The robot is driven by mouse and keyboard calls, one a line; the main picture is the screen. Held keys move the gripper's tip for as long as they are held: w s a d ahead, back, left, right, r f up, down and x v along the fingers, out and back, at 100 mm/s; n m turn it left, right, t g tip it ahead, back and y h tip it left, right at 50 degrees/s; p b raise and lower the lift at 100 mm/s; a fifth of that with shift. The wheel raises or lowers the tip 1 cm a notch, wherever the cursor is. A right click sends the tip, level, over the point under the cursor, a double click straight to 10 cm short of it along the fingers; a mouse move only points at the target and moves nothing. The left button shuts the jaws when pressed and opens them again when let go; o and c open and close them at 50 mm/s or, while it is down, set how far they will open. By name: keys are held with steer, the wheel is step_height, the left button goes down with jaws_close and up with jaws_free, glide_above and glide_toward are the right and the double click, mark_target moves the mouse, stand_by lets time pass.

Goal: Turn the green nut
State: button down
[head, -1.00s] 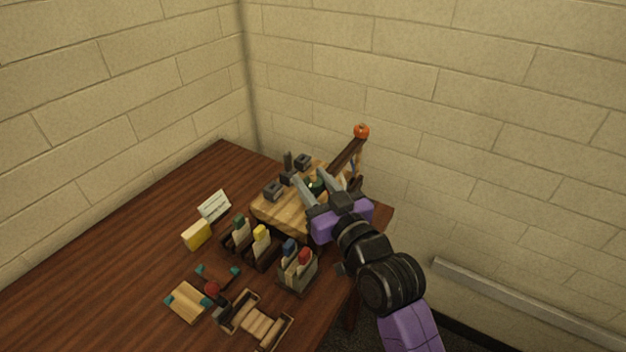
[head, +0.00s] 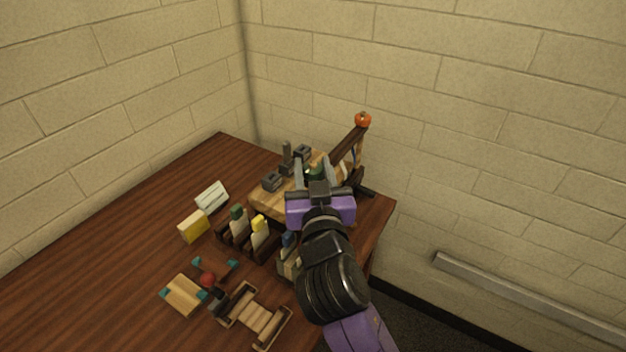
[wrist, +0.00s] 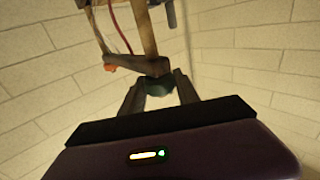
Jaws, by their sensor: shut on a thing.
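The green nut (head: 315,172) is a small dark green piece on the wooden block (head: 262,206) at the back of the table. In the wrist view the green nut (wrist: 157,86) sits between my two fingers, under a brown wooden arm. My gripper (head: 313,172) is shut on the nut, with one finger on each side of it. The gripper's purple body hides part of the block in the head view. In the wrist view my gripper (wrist: 158,92) reaches up to the nut from below in the picture.
A dark wooden arm with an orange knob (head: 363,120) rises right behind the nut. Grey metal blocks (head: 272,182) stand left of it. The table's left part is clear.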

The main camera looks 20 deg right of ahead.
mark_target(311, 176)
steer(key=shift+f+m+g+h+b, duration=0.15)
steer(key=shift+m+g+h+b, duration=0.45)
steer(key=shift+m+h+b, duration=0.7)
steer(key=shift+h+b, duration=0.6)
steer(key=shift+b, duration=0.15)
steer(key=c, duration=0.9)
jaws_free()
steer(key=shift+b+v, duration=0.7)
steer(key=shift+v, duration=3.2)
steer(key=shift+a+r, duration=0.15)
steer(key=shift+r, duration=0.1)
